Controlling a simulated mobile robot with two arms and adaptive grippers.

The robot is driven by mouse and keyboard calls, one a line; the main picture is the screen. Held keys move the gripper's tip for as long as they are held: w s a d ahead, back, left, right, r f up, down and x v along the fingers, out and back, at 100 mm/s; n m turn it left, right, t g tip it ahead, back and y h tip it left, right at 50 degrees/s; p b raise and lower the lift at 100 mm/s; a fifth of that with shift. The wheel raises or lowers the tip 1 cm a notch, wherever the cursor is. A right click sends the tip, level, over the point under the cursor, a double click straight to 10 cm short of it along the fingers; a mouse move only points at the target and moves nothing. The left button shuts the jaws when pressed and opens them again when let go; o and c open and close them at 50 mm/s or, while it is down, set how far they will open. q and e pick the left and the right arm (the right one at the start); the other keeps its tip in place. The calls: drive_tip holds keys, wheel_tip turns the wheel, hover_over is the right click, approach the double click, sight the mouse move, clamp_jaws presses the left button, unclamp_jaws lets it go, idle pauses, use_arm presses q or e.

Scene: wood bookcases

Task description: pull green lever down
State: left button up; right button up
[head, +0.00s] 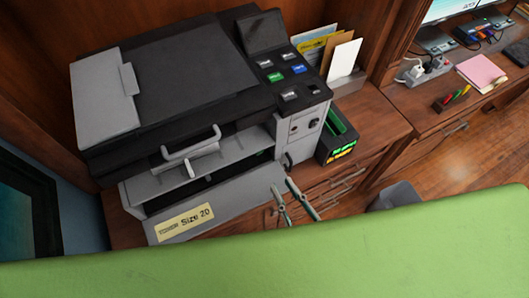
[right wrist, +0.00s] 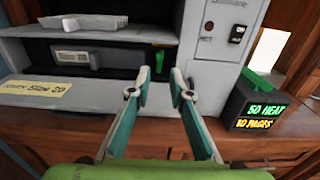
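A small green lever (right wrist: 159,62) shows inside the dark open front of the grey and black printer (head: 170,85), near the right end of the opening. In the head view the lever is a tiny green spot (head: 262,153). My right gripper (right wrist: 162,78) has its two teal-padded fingers apart, with nothing between them. In the right wrist view the lever shows between and just beyond the fingertips. In the head view the right gripper (head: 284,187) is in front of the printer's lower right part. My left gripper is not in view.
A dark box with green and yellow lettering (right wrist: 262,115) stands right of the printer. A switch panel (right wrist: 225,25) is on the printer's right side. A label reading "Size 20" (head: 185,222) is on its lower front. A grey bin (head: 395,196) stands on the floor.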

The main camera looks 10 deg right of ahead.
sight(262, 152)
drive_tip(key=p+x, duration=0.3)
drive_tip(key=x, duration=0.7)
drive_tip(key=shift+w+a, duration=0.2)
drive_tip(key=shift+w, duration=0.35)
clamp_jaws()
drive_tip(key=shift+f, duration=0.1)
